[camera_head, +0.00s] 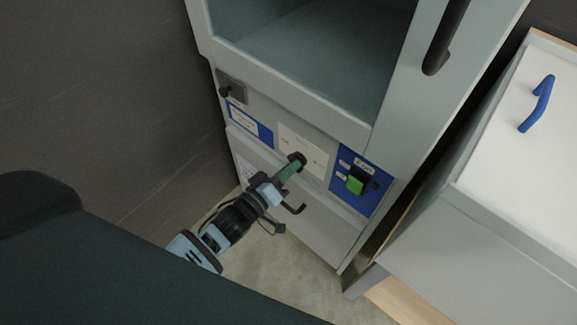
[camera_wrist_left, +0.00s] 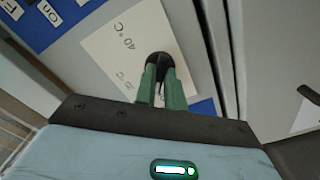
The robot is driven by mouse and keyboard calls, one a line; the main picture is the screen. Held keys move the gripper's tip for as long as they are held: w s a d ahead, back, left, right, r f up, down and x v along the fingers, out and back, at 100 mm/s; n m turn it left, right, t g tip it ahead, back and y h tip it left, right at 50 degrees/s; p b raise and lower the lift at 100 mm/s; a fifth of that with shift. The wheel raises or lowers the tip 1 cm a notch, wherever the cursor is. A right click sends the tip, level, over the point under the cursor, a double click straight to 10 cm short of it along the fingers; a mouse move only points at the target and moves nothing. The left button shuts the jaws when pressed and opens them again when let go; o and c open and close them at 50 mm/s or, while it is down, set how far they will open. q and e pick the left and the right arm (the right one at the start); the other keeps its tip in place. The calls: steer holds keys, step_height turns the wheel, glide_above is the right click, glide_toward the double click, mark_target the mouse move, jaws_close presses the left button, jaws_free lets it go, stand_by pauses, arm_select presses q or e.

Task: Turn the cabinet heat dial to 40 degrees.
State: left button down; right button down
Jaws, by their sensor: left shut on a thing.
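The heat dial (camera_head: 299,157) is a small black knob on a pale plate (camera_head: 317,157) low on the cabinet front. In the left wrist view the dial (camera_wrist_left: 160,59) shows between my green fingertips, and "40 °C" is printed on the plate (camera_wrist_left: 101,45) beside it. Other print on the plate is partly hidden or too small to read. My left gripper (camera_head: 291,168) reaches up from the lower left and is shut on the dial; it also shows in the left wrist view (camera_wrist_left: 161,78). My right gripper is not in view.
A blue panel with a green switch (camera_head: 355,185) is right of the dial. A black hooked handle (camera_head: 294,209) is just below my gripper. The cabinet's upper compartment (camera_head: 310,50) is above. A white-topped unit with a blue handle (camera_head: 541,103) stands at right.

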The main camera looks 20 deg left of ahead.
arm_select(q)
steer(key=shift+a+m+p, duration=0.1)
steer(key=shift+m+p, duration=0.5)
steer(key=shift+m, duration=11.4)
steer(key=c, duration=1.5)
jaws_free()
